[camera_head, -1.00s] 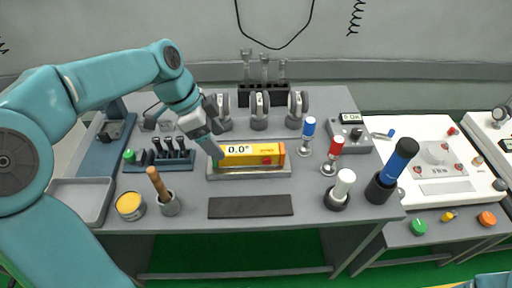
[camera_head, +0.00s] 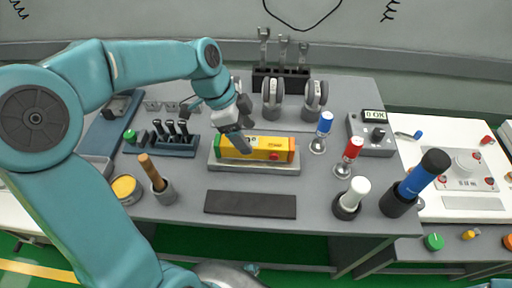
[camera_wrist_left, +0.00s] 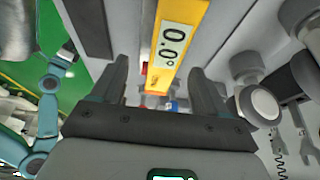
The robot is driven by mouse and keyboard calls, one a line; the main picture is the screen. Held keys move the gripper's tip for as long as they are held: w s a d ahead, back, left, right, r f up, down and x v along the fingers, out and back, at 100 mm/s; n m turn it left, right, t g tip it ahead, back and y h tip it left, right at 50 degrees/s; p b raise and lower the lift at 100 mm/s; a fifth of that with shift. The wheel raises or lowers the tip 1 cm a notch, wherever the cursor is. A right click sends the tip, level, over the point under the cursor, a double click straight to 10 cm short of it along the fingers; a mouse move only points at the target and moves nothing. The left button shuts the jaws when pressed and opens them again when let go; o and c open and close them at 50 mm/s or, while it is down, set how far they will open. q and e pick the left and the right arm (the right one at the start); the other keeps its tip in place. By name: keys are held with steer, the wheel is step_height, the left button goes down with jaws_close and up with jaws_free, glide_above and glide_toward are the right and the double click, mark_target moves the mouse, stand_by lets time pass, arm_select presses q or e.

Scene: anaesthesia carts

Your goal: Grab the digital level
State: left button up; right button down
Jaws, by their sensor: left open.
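The digital level (camera_head: 272,151) is a yellow bar with a green left end, an orange right end and a red button. It lies on a light grey base (camera_head: 240,167) on the workbench. My left gripper (camera_head: 240,142) is just above the left half of the level, with a finger covering part of its display. In the left wrist view the gripper (camera_wrist_left: 159,72) is open, and the level (camera_wrist_left: 173,40) with its "0.0" display shows beyond and between the fingers. I cannot tell whether a finger touches it. My right gripper is not in view.
A dark mat (camera_head: 250,204) lies in front of the level. Blue (camera_head: 325,123) and red (camera_head: 352,149) handled tools stand to the right. A dark rack (camera_head: 174,146) is on the left, and grey clamp-like holders (camera_head: 272,99) stand behind.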

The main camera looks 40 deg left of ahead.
mark_target(254, 141)
arm_select(q)
steer(key=x, duration=0.7)
steer(key=shift+w+a+b, duration=0.1)
steer(key=shift+w+b, duration=0.25)
steer(key=shift+w, duration=0.05)
steer(key=shift+r, duration=0.1)
steer(key=c, duration=1.4)
